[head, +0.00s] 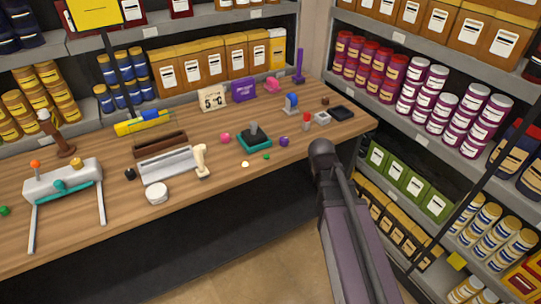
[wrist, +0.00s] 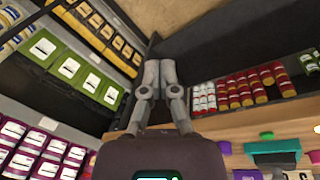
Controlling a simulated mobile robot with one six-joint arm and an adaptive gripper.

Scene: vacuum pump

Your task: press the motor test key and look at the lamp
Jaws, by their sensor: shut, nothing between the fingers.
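My gripper (wrist: 160,66) is shut and empty in the wrist view, its two fingertips together over the dark space beside the wooden bench, touching nothing. The head view shows my arm at the bench's front right edge; the fingers cannot be made out there. A small red ball-topped piece (head: 307,117) and a small light box with a grey top (head: 322,118) stand side by side on the right part of the bench. I cannot tell for certain which piece is the motor test key or the lamp, nor whether any lamp is lit.
The wooden bench (head: 110,210) also carries a teal block with a black lever (head: 254,139), a blue-topped piece (head: 291,102), a dark tray (head: 342,112) and a white pump-like unit (head: 62,180). Stocked shelves (head: 440,150) stand close on the right. Floor is open in front.

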